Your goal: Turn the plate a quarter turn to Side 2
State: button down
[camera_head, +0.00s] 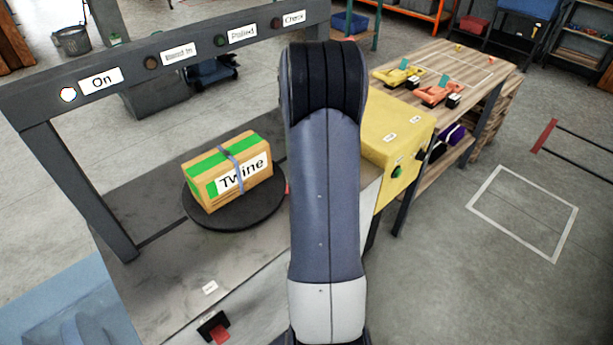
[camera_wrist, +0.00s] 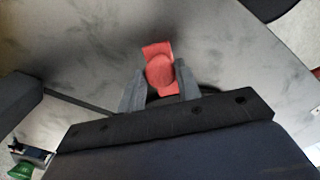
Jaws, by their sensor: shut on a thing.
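The plate (camera_head: 236,222) is a dark round disc on a grey bench in the head view. A brown and green box labelled "Twine" (camera_head: 228,172), with a grey strap, sits upright on it. A small red piece shows at the plate's right edge, partly hidden by my arm. My gripper (camera_wrist: 160,90) shows in the wrist view, its two grey fingers on either side of a red knob (camera_wrist: 161,73) with a flat red tab, shut on it. In the head view my arm hides the gripper. Whether the knob joins the plate is hard to see.
A dark beam (camera_head: 200,50) spans the bench, with lamps and labels; the lamp by "On" (camera_head: 68,95) glows white, the others are dark. A yellow box (camera_head: 395,150) stands right of my arm, before a wooden table (camera_head: 455,60).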

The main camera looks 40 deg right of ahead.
jog(key=shift+w+d+r, duration=0.15)
jog(key=shift+w, duration=0.05)
jog(key=c, duration=1.3)
grip_release()
jog(key=shift+c, duration=0.2)
jog(key=o, duration=0.3)
notch_tip(320, 180, up, 11)
jog(key=shift+f, duration=0.2)
notch_tip(320, 180, down, 11)
jog(key=shift+s+f, duration=0.1)
jog(key=shift+s+a, duration=0.2)
jog(key=shift+a, duration=0.05)
